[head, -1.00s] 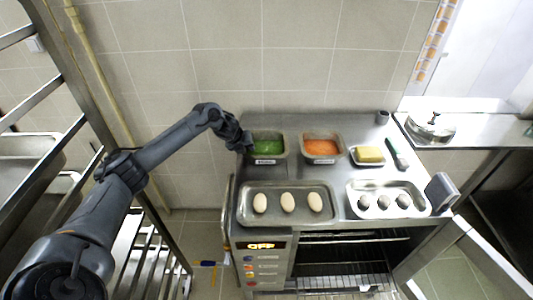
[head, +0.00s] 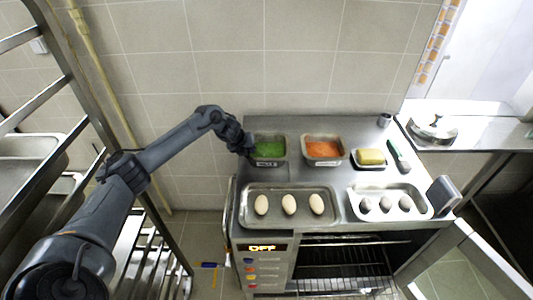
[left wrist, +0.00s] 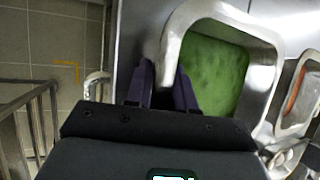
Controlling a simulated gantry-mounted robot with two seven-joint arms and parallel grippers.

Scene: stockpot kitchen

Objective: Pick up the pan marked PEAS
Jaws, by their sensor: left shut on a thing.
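The pan with green contents (head: 270,149) sits at the back left of the steel worktop; its front label is too small to read surely. My left gripper (head: 249,151) is at the pan's left side. In the left wrist view, the fingers (left wrist: 165,88) straddle the near rim of the green-filled pan (left wrist: 213,68) and are shut on it. Whether the pan is clear of the worktop, I cannot tell. My right gripper is not in view.
Right of it stand a pan with orange contents (head: 324,149) and a small dish with a yellow block (head: 370,157). In front lie a tray with three eggs (head: 274,205) and a tray with dark round items (head: 410,205). The oven below is open.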

